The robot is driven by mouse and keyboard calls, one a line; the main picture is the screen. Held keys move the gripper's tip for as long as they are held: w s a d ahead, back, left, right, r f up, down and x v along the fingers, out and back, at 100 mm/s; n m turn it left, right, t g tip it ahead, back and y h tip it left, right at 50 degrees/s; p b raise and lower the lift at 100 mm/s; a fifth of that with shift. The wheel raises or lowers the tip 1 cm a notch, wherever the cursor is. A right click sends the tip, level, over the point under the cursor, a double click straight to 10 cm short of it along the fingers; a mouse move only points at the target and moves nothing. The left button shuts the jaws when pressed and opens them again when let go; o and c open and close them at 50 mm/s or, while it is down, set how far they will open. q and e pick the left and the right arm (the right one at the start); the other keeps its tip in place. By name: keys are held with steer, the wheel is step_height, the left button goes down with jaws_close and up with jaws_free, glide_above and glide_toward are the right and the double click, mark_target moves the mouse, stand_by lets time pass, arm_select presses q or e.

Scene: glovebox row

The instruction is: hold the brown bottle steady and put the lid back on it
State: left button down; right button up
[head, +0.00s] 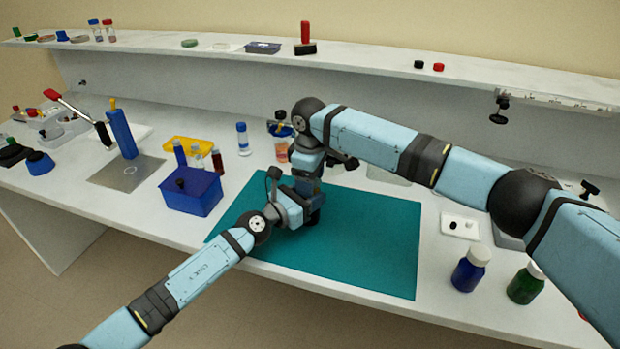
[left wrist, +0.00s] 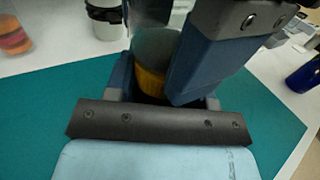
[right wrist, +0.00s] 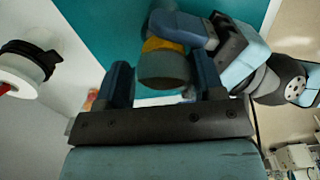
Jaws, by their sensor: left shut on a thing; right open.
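The brown bottle (left wrist: 150,84) shows as an amber band between the fingers of my left gripper (left wrist: 160,92), which is shut on it over the teal mat. A grey-green lid (left wrist: 157,46) sits at the bottle's top, in line with it; I cannot tell whether it is fully seated. In the right wrist view the lid (right wrist: 165,70) is between the spread fingers of my right gripper (right wrist: 163,82), which is open, with visible gaps. In the head view the left gripper (head: 293,208) and right gripper (head: 308,183) meet over the mat and hide the bottle.
The teal mat (head: 360,240) is mostly bare right of the grippers. A blue bin (head: 192,192) stands left of it. A blue bottle (head: 469,270) and a green bottle (head: 526,284) stand at the front right. A shelf (head: 350,62) runs along the back.

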steer(key=shift+s+a+f, duration=0.35)
steer(key=shift+s, duration=0.05)
steer(key=shift+r, duration=0.45)
steer(key=shift+c, duration=0.4)
steer(key=shift+o, duration=0.4)
steer(key=r, duration=0.3)
steer(key=shift+w+d+r, duration=0.1)
steer(key=shift+w+r, duration=0.15)
steer(key=shift+w, duration=0.05)
steer(key=shift+s+r, duration=0.2)
steer(key=shift+r, duration=0.2)
steer(key=shift+o, duration=0.5)
steer(key=shift+w+f, duration=0.1)
steer(key=shift+w, duration=0.05)
steer(key=r+n, duration=0.1)
steer(key=n, duration=0.1)
steer(key=r+n, duration=0.1)
steer(key=n, duration=0.1)
steer(key=shift+d, duration=0.1)
step_height(320, 180, up, 4)
steer(key=n, duration=1.1)
steer(key=shift+r, duration=0.15)
step_height(320, 180, up, 3)
steer(key=n, duration=0.7)
steer(key=shift+n, duration=0.4)
